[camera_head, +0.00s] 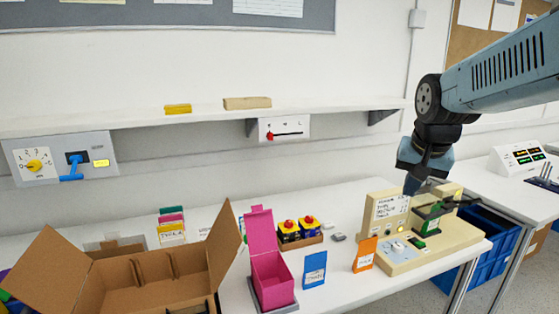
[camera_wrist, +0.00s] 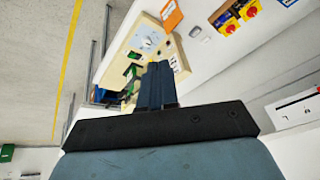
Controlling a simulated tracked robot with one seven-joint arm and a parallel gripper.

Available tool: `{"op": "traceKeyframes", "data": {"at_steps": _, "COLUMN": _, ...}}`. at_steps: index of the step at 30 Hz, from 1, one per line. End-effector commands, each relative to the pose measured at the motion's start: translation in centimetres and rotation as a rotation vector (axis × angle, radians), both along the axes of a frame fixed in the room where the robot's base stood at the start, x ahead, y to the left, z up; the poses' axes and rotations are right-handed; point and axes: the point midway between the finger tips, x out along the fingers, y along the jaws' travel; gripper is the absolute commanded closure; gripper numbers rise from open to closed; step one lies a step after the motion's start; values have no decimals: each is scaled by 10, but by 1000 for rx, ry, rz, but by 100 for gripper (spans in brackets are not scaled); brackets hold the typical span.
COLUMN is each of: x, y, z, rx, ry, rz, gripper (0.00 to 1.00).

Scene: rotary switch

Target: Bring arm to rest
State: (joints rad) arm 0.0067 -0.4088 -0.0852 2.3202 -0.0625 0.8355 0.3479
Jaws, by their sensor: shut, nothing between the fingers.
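My arm reaches in from the upper right in the head view. My gripper (camera_head: 412,185) points down over the beige test device (camera_head: 403,262) on the table. In the wrist view, my gripper's dark blue fingers (camera_wrist: 156,72) lie side by side, shut with nothing between them. The beige device (camera_wrist: 150,38) shows just beyond the fingertips; I cannot tell how close they are to it. A wall panel with a yellow rotary knob (camera_head: 35,166) and a blue lever (camera_head: 72,168) is at the far left of the head view.
An open cardboard box (camera_head: 165,280), a pink box (camera_head: 271,272), a blue card box (camera_head: 315,269) and an orange one (camera_head: 364,254) stand on the table. A shelf (camera_head: 210,115) runs above, with a red-knobbed slider panel (camera_head: 284,129) below it. Blue crates (camera_head: 485,235) stand at the right.

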Motion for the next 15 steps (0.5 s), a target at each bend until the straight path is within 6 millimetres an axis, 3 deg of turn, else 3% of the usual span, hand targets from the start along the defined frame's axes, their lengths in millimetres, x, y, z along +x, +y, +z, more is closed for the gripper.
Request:
{"op": "traceKeyframes", "data": {"at_steps": 9, "x": -79, "y": 32, "z": 6, "rx": -74, "ry": -62, "rz": 246, "gripper": 100}}
{"op": "traceKeyframes", "data": {"at_steps": 15, "x": -109, "y": 42, "z": 2, "rx": -114, "ry": -84, "rz": 348, "gripper": 100}}
